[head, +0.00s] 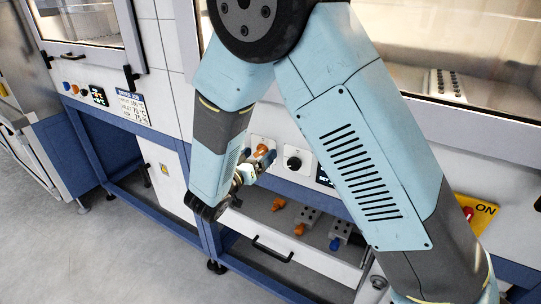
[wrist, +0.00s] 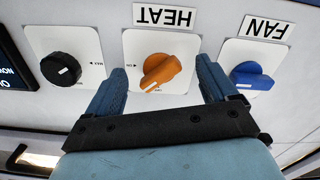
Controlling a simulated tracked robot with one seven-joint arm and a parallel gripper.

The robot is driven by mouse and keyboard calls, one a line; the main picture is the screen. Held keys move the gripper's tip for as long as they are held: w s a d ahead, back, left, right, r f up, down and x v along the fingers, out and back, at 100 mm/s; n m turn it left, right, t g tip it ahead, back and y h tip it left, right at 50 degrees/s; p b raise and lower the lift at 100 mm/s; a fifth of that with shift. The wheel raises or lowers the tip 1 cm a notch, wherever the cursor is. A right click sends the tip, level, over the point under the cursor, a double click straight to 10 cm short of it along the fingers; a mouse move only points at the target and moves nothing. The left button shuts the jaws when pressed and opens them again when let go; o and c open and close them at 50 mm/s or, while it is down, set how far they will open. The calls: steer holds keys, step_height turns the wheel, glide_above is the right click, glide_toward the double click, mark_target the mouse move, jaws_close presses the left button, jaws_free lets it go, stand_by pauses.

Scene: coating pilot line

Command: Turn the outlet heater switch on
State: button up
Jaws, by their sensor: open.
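An orange rotary switch (wrist: 162,70) sits on a white plate under an upside-down HEAT label in the wrist view. It also shows in the head view (head: 263,150), partly hidden by my gripper. Its pointer is tilted, not square to the plate. My gripper (wrist: 162,67) is open, its two blue fingers on either side of the orange switch, with a gap showing on each side. In the head view my gripper (head: 257,163) is at the panel front. Whether the fingertips reach past the knob's face is hard to tell.
A blue knob (wrist: 250,74) labelled FAN is right of the orange switch in the wrist view; a black knob (wrist: 61,69) is left. A dark display (wrist: 14,75) lies beyond it. A red switch (head: 468,213) marked ON is at right.

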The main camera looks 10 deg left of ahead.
steer(key=v, duration=0.5)
steer(key=shift+s+a, duration=0.15)
steer(key=shift+s, duration=0.15)
steer(key=shift+c, duration=0.2)
